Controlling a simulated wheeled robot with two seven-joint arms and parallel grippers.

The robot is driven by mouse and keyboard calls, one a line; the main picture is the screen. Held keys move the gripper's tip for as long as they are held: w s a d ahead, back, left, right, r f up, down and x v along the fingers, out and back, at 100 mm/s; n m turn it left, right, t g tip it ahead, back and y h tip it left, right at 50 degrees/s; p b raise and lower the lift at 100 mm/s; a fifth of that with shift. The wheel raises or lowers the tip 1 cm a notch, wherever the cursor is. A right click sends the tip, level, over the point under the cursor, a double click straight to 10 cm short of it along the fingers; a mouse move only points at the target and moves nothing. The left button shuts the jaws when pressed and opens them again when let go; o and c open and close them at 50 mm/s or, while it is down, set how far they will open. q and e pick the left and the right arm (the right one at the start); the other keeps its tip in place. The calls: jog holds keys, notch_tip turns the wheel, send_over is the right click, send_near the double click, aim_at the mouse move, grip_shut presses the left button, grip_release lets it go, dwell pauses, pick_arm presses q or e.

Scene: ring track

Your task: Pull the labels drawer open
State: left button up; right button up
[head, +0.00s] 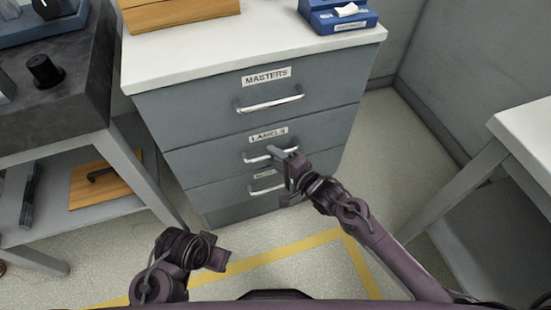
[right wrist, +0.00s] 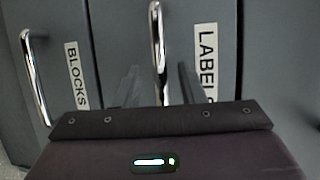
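The grey cabinet (head: 340,128) has three drawers. The labels drawer (head: 215,158) is the middle one, and its front looks flush with the others. Its silver bar handle (head: 256,158) also runs upright through the right wrist view (right wrist: 157,40), beside the LABELS tag (right wrist: 206,65). My right gripper (head: 284,154) is at the handle's right part. In the right wrist view its fingers (right wrist: 158,85) stand apart on either side of the bar, with gaps showing. Whether they touch it is unclear. My left gripper (head: 217,258) is low, away from the cabinet; its fingers are not clear.
The masters drawer (head: 190,108) is above; the blocks drawer (head: 222,200) is below, its handle (right wrist: 34,75) close by. A dark bench (head: 70,100) stands left and a white-topped table (head: 525,125) right. Yellow tape (head: 285,249) crosses the open floor in front.

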jog(key=shift+w+a, duration=0.1)
jog(key=shift+w, duration=0.05)
grip_shut()
dwell(0.4)
